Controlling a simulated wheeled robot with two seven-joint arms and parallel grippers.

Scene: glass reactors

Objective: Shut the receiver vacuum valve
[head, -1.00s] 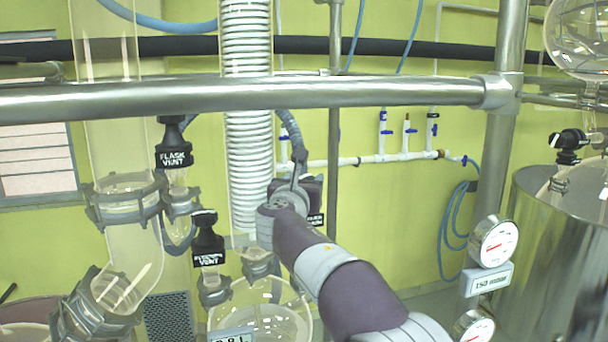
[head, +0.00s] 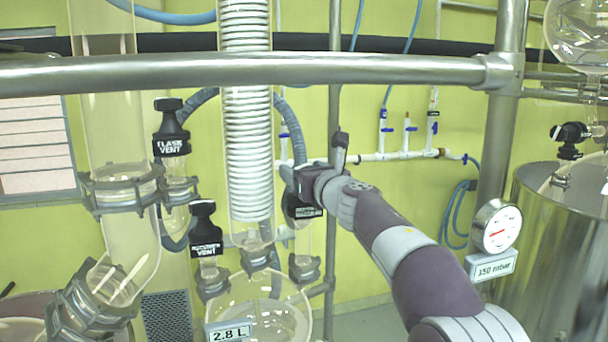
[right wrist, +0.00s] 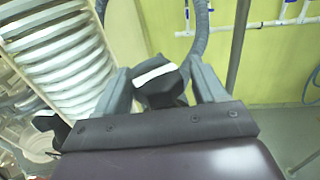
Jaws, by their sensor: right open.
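A black valve (head: 303,207) with a white label stands on a glass neck right of the coiled condenser, above the receiver flask (head: 285,312). I take it for the receiver vacuum valve; its label is mostly unreadable and my gripper hides its upper part. My right gripper (head: 314,168) is open at this valve, reaching in from the right. In the right wrist view the black valve head (right wrist: 160,80), with a white stripe, sits between the two grey fingers (right wrist: 162,88); contact cannot be told. My left gripper is not in view.
The receiver vent valve (head: 205,235) and flask vent valve (head: 172,135) stand to the left. A metal rail (head: 240,70) crosses above. A grey hose (head: 290,125) runs close behind my right gripper. A pressure gauge (head: 496,228) is at the right.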

